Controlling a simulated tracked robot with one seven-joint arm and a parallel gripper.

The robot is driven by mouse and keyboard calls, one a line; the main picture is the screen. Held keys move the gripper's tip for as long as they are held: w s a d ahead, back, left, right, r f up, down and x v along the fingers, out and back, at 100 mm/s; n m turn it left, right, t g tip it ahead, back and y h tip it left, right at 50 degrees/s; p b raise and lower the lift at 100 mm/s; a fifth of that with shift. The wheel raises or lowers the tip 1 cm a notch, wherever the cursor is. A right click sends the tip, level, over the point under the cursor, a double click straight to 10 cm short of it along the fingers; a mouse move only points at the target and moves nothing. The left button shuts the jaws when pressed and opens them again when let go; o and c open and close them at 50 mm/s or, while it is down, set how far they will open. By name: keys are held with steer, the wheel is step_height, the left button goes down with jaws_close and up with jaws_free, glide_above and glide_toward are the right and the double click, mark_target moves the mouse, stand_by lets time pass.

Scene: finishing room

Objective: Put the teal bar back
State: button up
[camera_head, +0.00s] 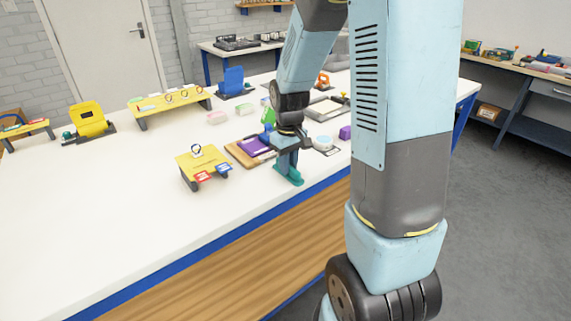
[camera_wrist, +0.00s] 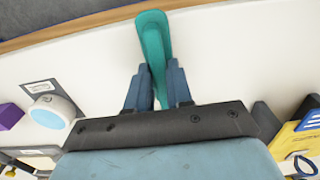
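The teal bar (camera_head: 291,177) is near the front edge of the white workbench, under my gripper (camera_head: 287,158). In the wrist view, the teal bar (camera_wrist: 153,38) runs from between the two blue-grey fingers toward the table's wooden edge. My gripper (camera_wrist: 160,72) has one finger on each side of the bar's narrow part, and both appear to touch it. The bar's near end is hidden by the fingers and palm. I cannot tell whether the bar rests on the table or is just above it.
A yellow stand with red and blue tags (camera_head: 203,163) is left of my gripper. A wooden board with a purple piece (camera_head: 240,155) lies behind it. A round white-and-blue item (camera_head: 323,143) and purple block (camera_head: 345,132) are to the right. The bench's left front is clear.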

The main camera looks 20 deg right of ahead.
steer(key=o, duration=0.3)
steer(key=shift+o, duration=0.2)
steer(key=shift+r, duration=0.15)
step_height(320, 180, up, 12)
steer(key=s+r+m+t, duration=0.1)
steer(key=s+r+t, duration=0.1)
steer(key=s+r, duration=0.3)
steer(key=s+a+r+m+t, duration=0.1)
steer(key=s+r, duration=0.4)
steer(key=s, duration=0.9)
steer(key=m+t, duration=0.1)
steer(key=t, duration=0.1)
steer(key=shift+s+r+m+t, duration=0.15)
steer(key=shift+r+m+t, duration=0.15)
steer(key=shift+r, duration=0.05)
